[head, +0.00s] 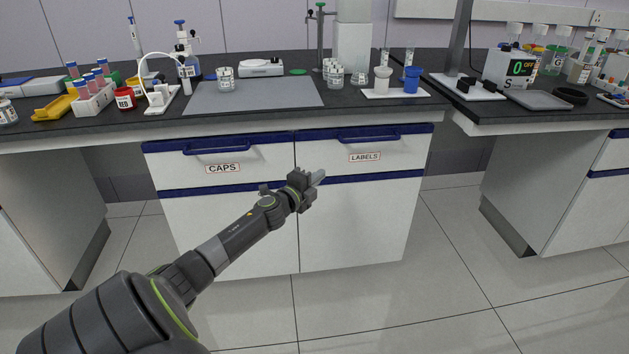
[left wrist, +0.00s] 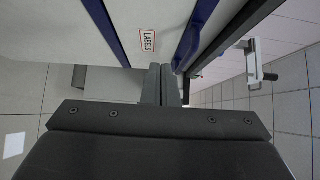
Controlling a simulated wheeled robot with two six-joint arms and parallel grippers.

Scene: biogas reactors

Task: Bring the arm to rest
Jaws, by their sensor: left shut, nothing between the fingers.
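My left gripper (head: 318,177) is shut and empty. In the head view its arm reaches in from the lower left, and the fingertips are in front of the drawer cabinet, near the gap between the CAPS drawer (head: 245,160) and the LABELS drawer (head: 385,150). Both drawers look closed. In the left wrist view the two fingers (left wrist: 167,85) are together with nothing between them, and the LABELS sign (left wrist: 148,38) shows beyond them. I cannot tell whether the fingertips touch the cabinet. My right gripper is not in view.
The black bench top (head: 350,98) above the cabinet holds a grey mat (head: 290,95), a blue cup (head: 411,80), a white cup (head: 382,80), bottles and a tube rack (head: 93,101). The tiled floor (head: 440,280) in front is clear.

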